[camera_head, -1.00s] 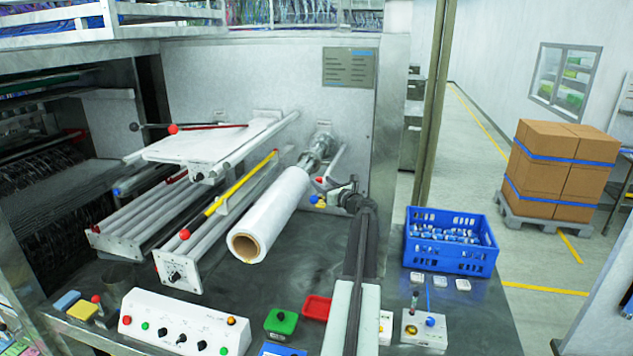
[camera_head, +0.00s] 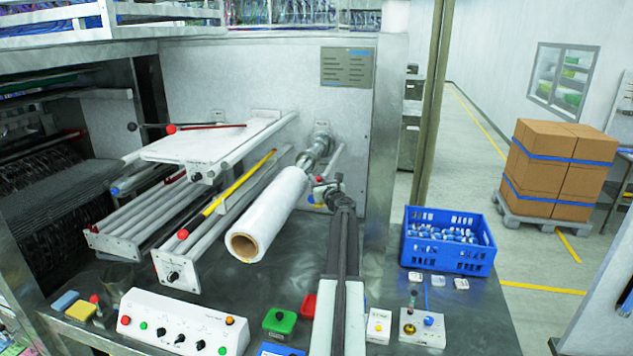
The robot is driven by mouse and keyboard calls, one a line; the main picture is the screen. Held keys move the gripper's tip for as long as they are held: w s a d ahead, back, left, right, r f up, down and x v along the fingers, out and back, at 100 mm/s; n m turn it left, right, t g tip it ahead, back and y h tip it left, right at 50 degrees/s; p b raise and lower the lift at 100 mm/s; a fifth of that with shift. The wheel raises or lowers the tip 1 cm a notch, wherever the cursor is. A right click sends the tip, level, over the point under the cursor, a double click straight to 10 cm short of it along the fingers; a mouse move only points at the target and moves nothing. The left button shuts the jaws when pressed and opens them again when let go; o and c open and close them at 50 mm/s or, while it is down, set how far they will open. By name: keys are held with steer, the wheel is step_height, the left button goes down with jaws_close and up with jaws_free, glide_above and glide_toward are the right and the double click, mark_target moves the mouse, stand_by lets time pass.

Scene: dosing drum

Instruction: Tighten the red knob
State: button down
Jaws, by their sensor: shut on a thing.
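The red knob (camera_head: 318,179) is a small red spot at the right of the white film roll (camera_head: 268,212), by the end of my arm. My gripper (camera_head: 322,187) is at the knob, small and far off in the head view, and is shut on it. The jaws and wrist hide part of the knob, and the exact finger contact is too small to make out. A blue knob (camera_head: 311,199) shows just below and left of the gripper.
The roll and the yellow bar (camera_head: 238,183) lie left of my arm. A blue crate (camera_head: 449,240) stands to the right on the dark table. A white control box (camera_head: 183,325), a green button box (camera_head: 279,320) and a red tray (camera_head: 308,306) are near the front.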

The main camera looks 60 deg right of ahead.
steer(key=shift+m+g+h, duration=1.1)
steer(key=shift+g+h, duration=0.2)
steer(key=shift+h, duration=0.1)
steer(key=c, duration=1.2)
jaws_free()
steer(key=shift+o, duration=0.2)
steer(key=shift+s, duration=0.1)
steer(key=v, duration=0.8)
steer(key=shift+d, duration=0.2)
